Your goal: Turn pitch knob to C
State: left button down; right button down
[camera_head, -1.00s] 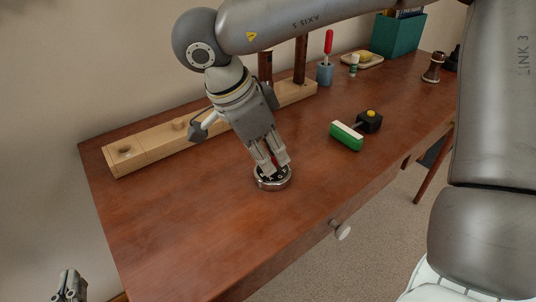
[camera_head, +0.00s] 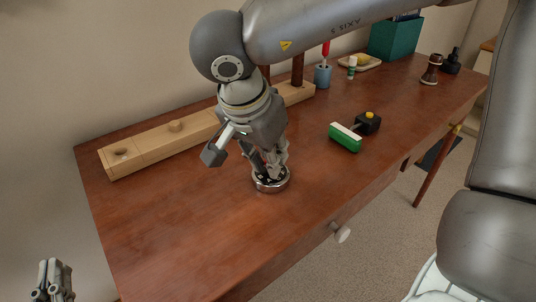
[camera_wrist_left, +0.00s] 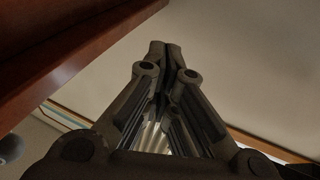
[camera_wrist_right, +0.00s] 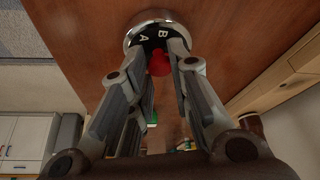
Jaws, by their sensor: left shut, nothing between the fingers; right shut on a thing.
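The round pitch dial (camera_head: 271,184) with a silver rim lies on the wooden table top. In the right wrist view the dial (camera_wrist_right: 134,36) shows white letters A and B on a black face, with a red knob (camera_wrist_right: 159,64) at its centre. My right gripper (camera_head: 272,170) points down onto the dial and is shut on the red knob, one finger on each side. The rest of the dial's lettering is hidden by the fingers. My left gripper (camera_head: 54,276) is shut and empty, low at the left, off the table; it also shows in the left wrist view (camera_wrist_left: 166,50).
A long wooden block (camera_head: 160,142) with a hole and dark posts lies along the back. A green and white brush-like block (camera_head: 346,138) lies right of the dial. A blue cup (camera_head: 323,76) stands behind. The table's front left is clear.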

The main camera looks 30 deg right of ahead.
dwell(0.3)
jog(key=c, duration=1.3)
grip_release()
jog(key=v, duration=1.2)
jog(key=shift+f, duration=0.1)
